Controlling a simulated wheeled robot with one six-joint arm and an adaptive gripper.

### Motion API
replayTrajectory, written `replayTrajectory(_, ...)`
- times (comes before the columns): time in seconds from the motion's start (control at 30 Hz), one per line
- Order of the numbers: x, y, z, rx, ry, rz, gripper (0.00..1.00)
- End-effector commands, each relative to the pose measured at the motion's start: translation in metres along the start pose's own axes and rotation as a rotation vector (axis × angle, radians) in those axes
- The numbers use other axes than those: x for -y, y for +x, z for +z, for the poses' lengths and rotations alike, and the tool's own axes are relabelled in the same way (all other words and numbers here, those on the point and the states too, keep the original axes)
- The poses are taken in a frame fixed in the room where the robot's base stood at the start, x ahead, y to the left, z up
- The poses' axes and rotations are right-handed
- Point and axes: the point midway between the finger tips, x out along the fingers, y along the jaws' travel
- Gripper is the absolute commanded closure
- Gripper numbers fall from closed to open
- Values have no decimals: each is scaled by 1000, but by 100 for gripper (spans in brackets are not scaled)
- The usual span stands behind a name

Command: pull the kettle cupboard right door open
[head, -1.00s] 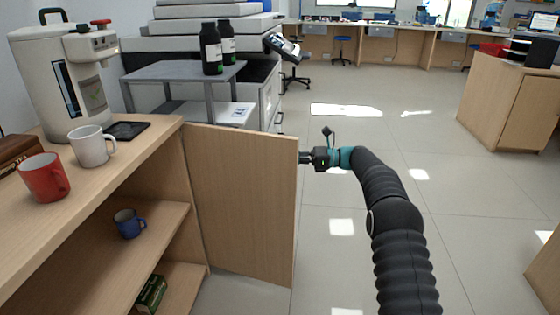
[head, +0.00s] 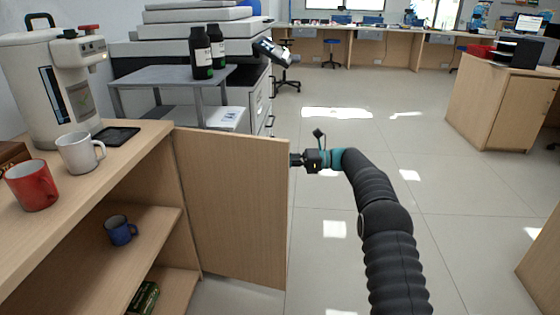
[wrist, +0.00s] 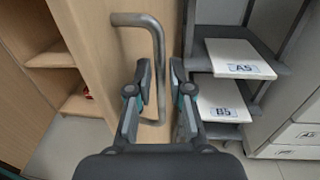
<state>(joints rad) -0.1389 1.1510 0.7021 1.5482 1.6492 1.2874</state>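The kettle cupboard right door (head: 230,205) is a light wood panel, swung well open and standing out from the cupboard (head: 80,220). Its grey bar handle (wrist: 160,50) shows in the wrist view, on the door's face (wrist: 105,60). My gripper (head: 296,160) is at the door's outer edge in the head view. In the wrist view my gripper (wrist: 160,68) has its two fingers on either side of the handle's upright bar, with small gaps showing. The handle is hidden behind the door in the head view.
On the cupboard top are a kettle (head: 58,85), a white mug (head: 78,153) and a red mug (head: 32,185). A blue mug (head: 120,230) stands on the inside shelf. A grey stand (head: 165,75) is behind the door. Open floor (head: 450,220) lies right.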

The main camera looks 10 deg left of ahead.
Motion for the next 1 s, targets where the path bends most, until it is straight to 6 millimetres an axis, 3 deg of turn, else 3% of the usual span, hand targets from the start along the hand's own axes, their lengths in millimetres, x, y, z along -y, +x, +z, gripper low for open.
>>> replayTrajectory(0.53, 0, -95, -1, 0, 0, -2, 80)
replayTrajectory(0.73, 0, -113, -1, 0, 1, -1, 80)
replayTrajectory(1.0, 0, -116, 0, 0, 0, 0, 80)
